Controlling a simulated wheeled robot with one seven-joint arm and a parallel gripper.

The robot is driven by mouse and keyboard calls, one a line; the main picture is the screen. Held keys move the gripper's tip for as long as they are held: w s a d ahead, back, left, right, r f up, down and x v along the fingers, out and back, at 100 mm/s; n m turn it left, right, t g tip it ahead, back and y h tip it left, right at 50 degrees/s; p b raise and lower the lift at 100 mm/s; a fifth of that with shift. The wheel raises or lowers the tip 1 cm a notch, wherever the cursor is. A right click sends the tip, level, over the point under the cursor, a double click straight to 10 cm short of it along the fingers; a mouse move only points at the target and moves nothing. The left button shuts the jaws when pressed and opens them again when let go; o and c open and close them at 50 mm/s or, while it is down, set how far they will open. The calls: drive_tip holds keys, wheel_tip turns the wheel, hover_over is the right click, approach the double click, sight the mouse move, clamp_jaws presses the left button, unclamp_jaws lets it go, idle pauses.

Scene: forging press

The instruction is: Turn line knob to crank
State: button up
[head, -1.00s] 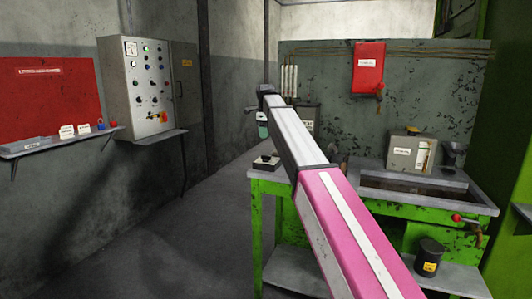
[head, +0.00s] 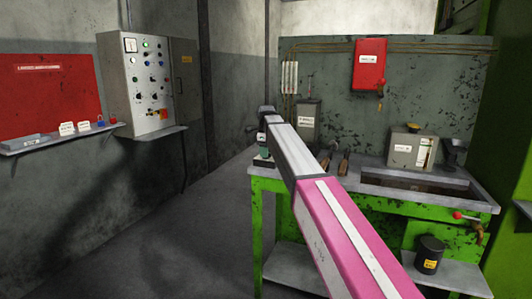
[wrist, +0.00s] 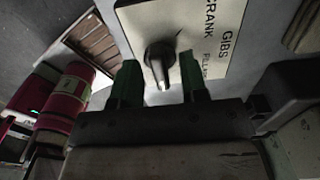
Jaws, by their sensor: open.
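The line knob (wrist: 160,60) is a dark pointer knob on a pale plate (wrist: 215,25) in the wrist view. The plate reads CRANK, GIBS and a partly hidden third word. My gripper (wrist: 158,80) has two green fingers, open, one on each side of the knob's near end; I cannot tell whether they touch it. In the head view my gripper (head: 262,150) is low over the left back corner of the green bench (head: 272,184), and hides most of the knob's plate there.
Wooden-handled tools (head: 343,165), a grey box (head: 406,148) and a sunken tray stand further right on the bench. A grey canister (head: 306,122) and a red wall box (head: 369,66) are behind. A control panel (head: 148,85) hangs on the left wall. The floor at left is clear.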

clamp_jaws()
drive_tip(key=shift+n, duration=0.4)
drive_tip(key=n, duration=0.5)
drive_tip(key=shift+n, duration=0.3)
drive_tip(key=n, duration=1.3)
drive_tip(key=shift+n, duration=0.3)
drive_tip(key=n, duration=0.6)
drive_tip(key=shift+n, duration=0.4)
